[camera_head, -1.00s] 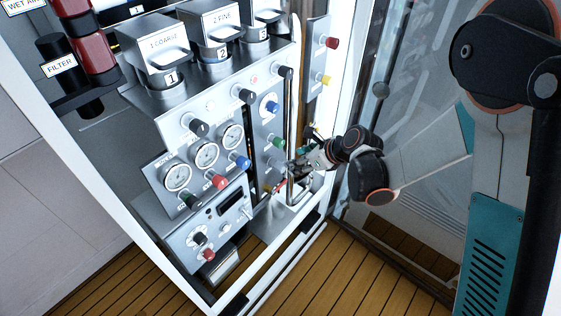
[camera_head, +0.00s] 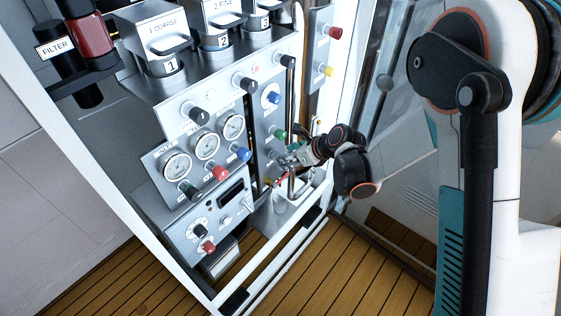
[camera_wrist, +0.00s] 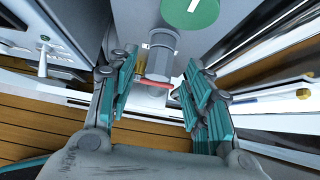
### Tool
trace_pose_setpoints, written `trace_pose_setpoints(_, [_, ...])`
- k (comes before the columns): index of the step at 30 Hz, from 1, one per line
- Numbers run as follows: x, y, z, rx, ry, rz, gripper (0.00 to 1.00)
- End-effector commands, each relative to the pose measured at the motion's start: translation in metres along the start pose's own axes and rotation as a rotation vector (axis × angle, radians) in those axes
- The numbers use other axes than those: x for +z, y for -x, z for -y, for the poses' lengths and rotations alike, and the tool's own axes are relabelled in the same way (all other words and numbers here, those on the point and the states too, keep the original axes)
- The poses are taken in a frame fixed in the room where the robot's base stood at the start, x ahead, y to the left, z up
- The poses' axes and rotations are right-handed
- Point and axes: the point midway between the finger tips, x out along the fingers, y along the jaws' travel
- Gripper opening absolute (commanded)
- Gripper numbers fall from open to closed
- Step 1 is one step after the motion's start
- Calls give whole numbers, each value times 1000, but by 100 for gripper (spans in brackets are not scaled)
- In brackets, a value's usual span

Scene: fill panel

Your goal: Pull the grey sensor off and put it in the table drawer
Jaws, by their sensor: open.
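A grey cylinder (camera_wrist: 162,58), which looks like the grey sensor, sticks out of the panel in the wrist view, below a green round knob (camera_wrist: 190,10). A red strip (camera_wrist: 157,83) shows at its lower end. My gripper (camera_wrist: 160,72) is open, with its teal fingers on either side of the cylinder and a gap to each. In the head view my gripper (camera_head: 287,162) is at the lower right part of the panel, below the green knob (camera_head: 279,134), and the sensor is too small to make out there. No table or table drawer can be made out.
The panel (camera_head: 262,155) carries gauges, coloured knobs and labelled metal canisters (camera_head: 152,40). A vertical pipe (camera_head: 290,100) runs close beside my gripper. The white cabinet frame (camera_head: 115,195) borders the panel. The wooden floor (camera_head: 300,270) in front is clear.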

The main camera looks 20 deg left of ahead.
Motion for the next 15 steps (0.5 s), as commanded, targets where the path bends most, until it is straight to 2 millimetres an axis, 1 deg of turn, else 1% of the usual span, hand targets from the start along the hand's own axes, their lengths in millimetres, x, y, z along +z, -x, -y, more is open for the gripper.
trace_pose_setpoints(1, [-2, -10, 0, 1, 0, 0, 46])
trace_pose_setpoints(6, [-2, -27, 0, 1, 1, 0, 46])
trace_pose_setpoints(10, [-1, -34, 0, 0, 0, 1, 46])
trace_pose_setpoints(15, [0, -36, 0, 0, -1, 1, 46])
